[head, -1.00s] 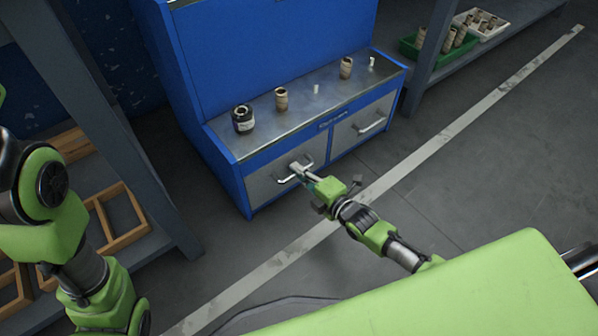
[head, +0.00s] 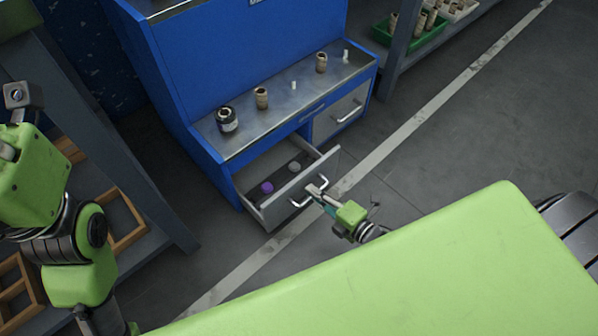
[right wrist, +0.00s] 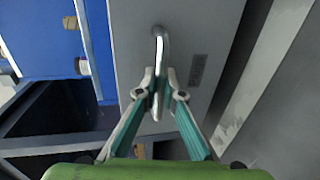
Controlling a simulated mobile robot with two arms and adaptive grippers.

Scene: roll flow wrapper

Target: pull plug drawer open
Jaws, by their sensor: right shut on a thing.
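The plug drawer (head: 283,202) is the left drawer of the blue cabinet (head: 205,160) and stands pulled out. A purple plug (head: 267,187) and a grey-white one (head: 294,167) lie inside it. My right gripper (head: 318,192) is shut on the drawer's metal handle (head: 298,203). In the right wrist view the fingers (right wrist: 158,90) close around the handle (right wrist: 158,45) against the grey drawer front (right wrist: 195,35). My left arm shows at the left edge of the head view, and its gripper cannot be made out.
The steel top (head: 280,95) holds a dark jar (head: 226,120), brown rolls and small white pieces. A shelf with wooden frames (head: 125,215) stands at left. A green crate (head: 410,35) is at the back right. Floor in front is clear.

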